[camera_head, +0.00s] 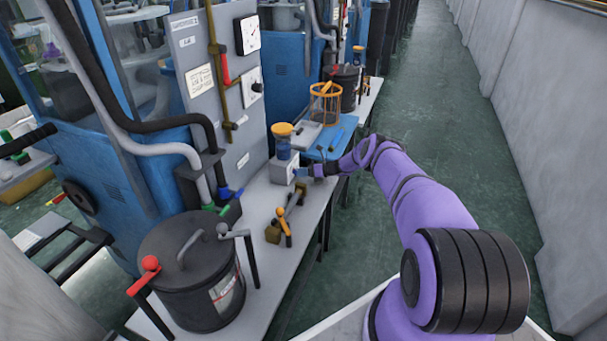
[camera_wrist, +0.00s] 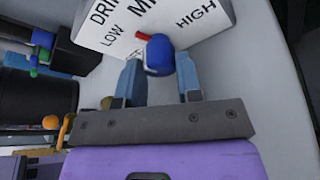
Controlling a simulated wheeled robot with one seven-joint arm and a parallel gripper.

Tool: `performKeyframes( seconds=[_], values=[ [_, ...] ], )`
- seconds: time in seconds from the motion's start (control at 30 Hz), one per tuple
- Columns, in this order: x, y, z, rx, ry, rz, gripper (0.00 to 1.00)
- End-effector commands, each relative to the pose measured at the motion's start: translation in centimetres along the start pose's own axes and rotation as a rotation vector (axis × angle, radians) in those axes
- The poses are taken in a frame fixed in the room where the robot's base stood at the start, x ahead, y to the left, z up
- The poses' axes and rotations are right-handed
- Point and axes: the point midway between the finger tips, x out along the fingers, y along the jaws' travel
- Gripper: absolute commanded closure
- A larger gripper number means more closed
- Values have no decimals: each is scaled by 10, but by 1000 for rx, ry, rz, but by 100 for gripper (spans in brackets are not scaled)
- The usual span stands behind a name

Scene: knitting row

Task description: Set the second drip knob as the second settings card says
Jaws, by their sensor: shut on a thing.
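The blue drip knob (camera_wrist: 160,54) with a red pointer (camera_wrist: 143,36) sits on a white dial face (camera_wrist: 170,33) lettered LOW, HIGH and a partly hidden word starting MI. The red pointer aims up and left in the wrist view, towards the MI lettering. My gripper (camera_wrist: 160,66) is shut on the knob, one blue finger on each side. In the head view my gripper (camera_head: 309,170) reaches the side of a small pale box (camera_head: 284,170) under a yellow-topped blue cup (camera_head: 282,141). The knob is hidden there. I cannot tell which card is the second settings card.
A cream card (camera_head: 201,92) with small lettering is on the grey panel (camera_head: 225,70). A black lidded pot (camera_head: 190,280), a small brass lever fitting (camera_head: 285,222), a blue tray (camera_head: 328,140) and an orange basket (camera_head: 325,102) stand along the bench. The aisle floor (camera_head: 440,100) is clear.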

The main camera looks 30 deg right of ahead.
Motion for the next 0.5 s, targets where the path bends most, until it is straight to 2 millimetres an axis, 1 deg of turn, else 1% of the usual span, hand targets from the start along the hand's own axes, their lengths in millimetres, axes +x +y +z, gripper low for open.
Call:
performKeyframes(
  seconds=[0.2,0.23,0.27,0.3,0.5],
  values=[
    [-1,0,0,0,-1,-1,91],
    [-1,0,0,0,-1,-1,65],
    [-1,0,0,0,-1,-2,58],
    [-1,0,0,-1,-1,-1,57],
    [0,0,0,-1,-1,-1,57]
  ],
)
